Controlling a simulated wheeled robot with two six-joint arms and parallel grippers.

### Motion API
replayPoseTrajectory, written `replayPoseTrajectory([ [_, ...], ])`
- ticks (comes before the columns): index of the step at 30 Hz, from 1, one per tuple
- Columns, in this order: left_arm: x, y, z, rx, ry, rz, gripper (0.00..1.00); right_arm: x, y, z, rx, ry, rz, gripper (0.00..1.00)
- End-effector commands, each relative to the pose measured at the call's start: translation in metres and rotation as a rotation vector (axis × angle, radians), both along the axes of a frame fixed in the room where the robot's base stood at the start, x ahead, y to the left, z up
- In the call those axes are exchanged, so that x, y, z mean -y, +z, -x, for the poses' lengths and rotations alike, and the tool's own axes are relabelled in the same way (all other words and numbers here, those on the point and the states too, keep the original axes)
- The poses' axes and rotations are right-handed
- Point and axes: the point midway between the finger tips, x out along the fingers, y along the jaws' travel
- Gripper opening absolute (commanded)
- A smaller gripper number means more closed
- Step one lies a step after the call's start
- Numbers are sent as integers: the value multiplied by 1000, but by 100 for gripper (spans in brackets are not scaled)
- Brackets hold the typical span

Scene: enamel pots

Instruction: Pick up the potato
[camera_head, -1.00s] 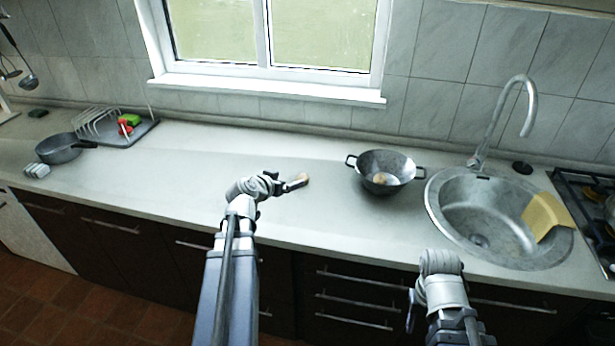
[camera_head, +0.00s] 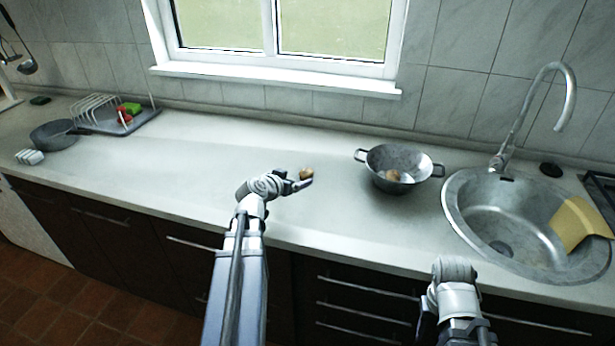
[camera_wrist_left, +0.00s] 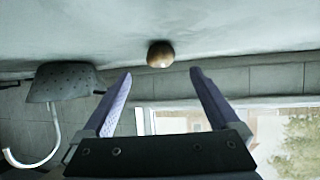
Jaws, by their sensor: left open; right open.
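The potato (camera_head: 306,174) is small, brown and round, and lies on the pale countertop (camera_head: 215,170) left of the colander. My left gripper (camera_head: 296,181) is open and low over the counter, close to the potato. In the left wrist view, which is upside down, the potato (camera_wrist_left: 160,54) shows just beyond the two spread fingertips (camera_wrist_left: 160,73), roughly centred between them. Nothing is between the fingers. My right gripper (camera_head: 426,312) is at the bottom, in front of the drawers and far from the potato; only a dark part of it shows.
A grey two-handled colander (camera_head: 410,160) with a brown round item (camera_head: 393,175) in it stands to the right. Beyond it are the sink (camera_head: 485,215) and the tall faucet (camera_head: 540,95). A dish rack (camera_head: 100,112) and a pan (camera_head: 52,134) are far left. The counter left of my gripper is clear.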

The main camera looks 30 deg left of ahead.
Motion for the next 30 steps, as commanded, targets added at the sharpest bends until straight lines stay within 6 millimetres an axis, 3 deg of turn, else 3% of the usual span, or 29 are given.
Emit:
replayPoseTrajectory([
  [6, -1, -11, -21, 0, -1, 0, 95, 0, -11, 0, 0, 0, 0, 50],
  [14, -2, -14, -29, 0, -1, 0, 95, 0, -14, 0, 0, 0, 0, 50],
  [24, -5, -33, -69, 0, -1, 0, 95, 0, -33, 0, 0, 0, 0, 50],
  [30, -5, -31, -69, 0, 0, 0, 95, 0, -31, 0, 0, 0, 0, 50],
])
